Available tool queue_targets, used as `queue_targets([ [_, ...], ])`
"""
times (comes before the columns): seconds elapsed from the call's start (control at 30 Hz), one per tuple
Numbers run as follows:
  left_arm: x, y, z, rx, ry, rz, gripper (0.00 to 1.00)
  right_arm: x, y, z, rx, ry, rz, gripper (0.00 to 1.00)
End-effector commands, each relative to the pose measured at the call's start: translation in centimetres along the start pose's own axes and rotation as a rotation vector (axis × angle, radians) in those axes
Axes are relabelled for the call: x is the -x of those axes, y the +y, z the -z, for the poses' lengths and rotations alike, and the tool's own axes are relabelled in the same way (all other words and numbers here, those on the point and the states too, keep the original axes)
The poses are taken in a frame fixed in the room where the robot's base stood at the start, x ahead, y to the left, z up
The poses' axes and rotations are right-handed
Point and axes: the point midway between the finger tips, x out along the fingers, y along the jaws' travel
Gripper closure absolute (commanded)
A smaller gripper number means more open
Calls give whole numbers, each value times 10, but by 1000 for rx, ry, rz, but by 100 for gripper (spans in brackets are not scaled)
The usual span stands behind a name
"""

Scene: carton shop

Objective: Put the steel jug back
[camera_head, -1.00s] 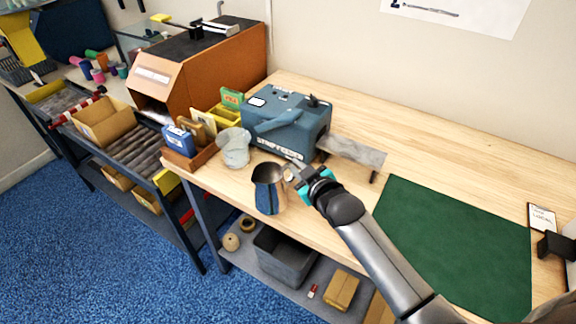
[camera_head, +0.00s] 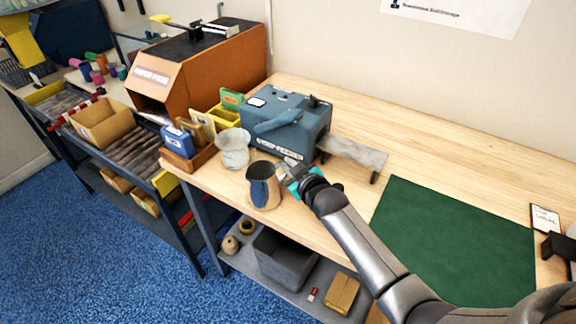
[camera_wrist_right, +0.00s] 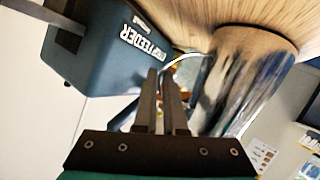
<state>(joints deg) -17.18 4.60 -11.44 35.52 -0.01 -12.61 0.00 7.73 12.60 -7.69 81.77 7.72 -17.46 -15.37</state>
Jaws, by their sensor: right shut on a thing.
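The steel jug (camera_head: 264,190) is upright near the front edge of the wooden bench, left of my right gripper (camera_head: 286,168). It also fills the right side of the wrist view (camera_wrist_right: 242,85), its base close to the bench top. I cannot tell whether the base touches the wood. My right gripper (camera_wrist_right: 165,100) is shut at the jug's thin handle (camera_wrist_right: 185,60), with the jug's body beside the fingers. My left gripper is out of view.
A pale beaker (camera_head: 233,150) stands just behind and left of the jug. The blue strip feeder (camera_head: 290,125) with its grey outfeed plate (camera_head: 352,152) is behind. A wooden tray of small boxes (camera_head: 190,165) is left. A green mat (camera_head: 455,240) lies clear at right.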

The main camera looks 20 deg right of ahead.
Motion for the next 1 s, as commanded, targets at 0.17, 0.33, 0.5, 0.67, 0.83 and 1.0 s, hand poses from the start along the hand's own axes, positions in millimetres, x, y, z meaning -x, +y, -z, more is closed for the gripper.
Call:
queue_targets([
  [0.17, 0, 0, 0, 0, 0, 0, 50, 0, 0, 0, 0, 0, 0, 75],
  [0.33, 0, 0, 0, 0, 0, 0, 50, 0, 0, 0, 0, -1, 0, 62],
  [0.5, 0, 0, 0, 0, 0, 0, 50, 0, 0, 0, 0, -1, 0, 62],
  [0.67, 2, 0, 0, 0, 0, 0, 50, 7, 0, -1, 0, -2, 1, 62],
  [0.83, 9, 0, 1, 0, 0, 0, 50, 28, 0, 0, 1, -3, 1, 62],
  [1.0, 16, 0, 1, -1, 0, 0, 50, 58, 0, 0, 0, -3, 1, 62],
])
